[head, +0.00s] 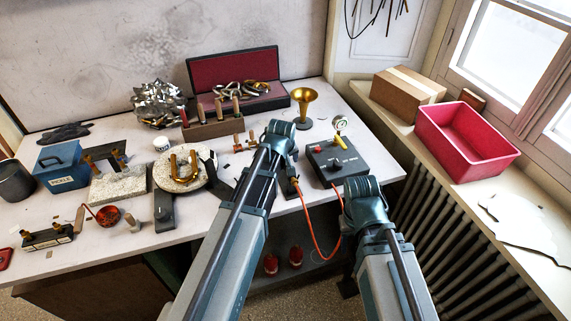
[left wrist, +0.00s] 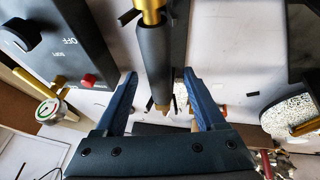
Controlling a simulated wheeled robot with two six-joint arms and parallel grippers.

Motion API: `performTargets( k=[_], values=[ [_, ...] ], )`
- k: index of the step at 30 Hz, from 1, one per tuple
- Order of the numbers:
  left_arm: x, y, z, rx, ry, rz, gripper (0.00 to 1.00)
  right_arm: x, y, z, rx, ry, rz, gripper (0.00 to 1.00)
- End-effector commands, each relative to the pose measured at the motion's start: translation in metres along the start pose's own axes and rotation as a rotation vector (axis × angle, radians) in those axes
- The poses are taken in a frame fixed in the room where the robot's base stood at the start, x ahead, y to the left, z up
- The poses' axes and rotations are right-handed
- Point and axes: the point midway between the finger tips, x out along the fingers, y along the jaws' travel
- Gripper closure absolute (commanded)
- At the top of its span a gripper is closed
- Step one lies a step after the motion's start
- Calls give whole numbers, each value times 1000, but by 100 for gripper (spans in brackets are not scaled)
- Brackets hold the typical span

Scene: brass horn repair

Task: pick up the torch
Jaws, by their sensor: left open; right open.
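The torch (left wrist: 153,60) shows in the left wrist view as a dark cylinder with brass at its upper end and a tan tip below. My left gripper (left wrist: 160,90) is open, with one blue finger on each side of the torch's lower part. Gaps show between the fingers and the torch; its depth is hard to tell. In the head view the torch is mostly hidden by my left arm, near the end of an orange hose (head: 313,228). My right gripper (head: 348,287) shows only as a small dark part beside my right arm, below the table's front edge.
The hose runs to a black control box (head: 338,160) with a gauge (head: 340,122). A brass horn bell (head: 304,100) stands behind. A round pad (head: 184,180), blue box (head: 59,165) and tool block (head: 212,125) occupy the left. A red bin (head: 466,140) sits on the sill.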

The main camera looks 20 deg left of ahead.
Motion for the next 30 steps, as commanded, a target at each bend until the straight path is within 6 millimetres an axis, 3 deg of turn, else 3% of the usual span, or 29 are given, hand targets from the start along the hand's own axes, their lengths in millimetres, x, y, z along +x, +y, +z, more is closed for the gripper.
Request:
performTargets(
  k=[17,30],
  values=[
    [4,-1,2,0,0,0,28,4,0,0,0,0,0,50],
    [4,-1,2,0,0,0,100,4,0,0,0,0,0,50]
  ],
)
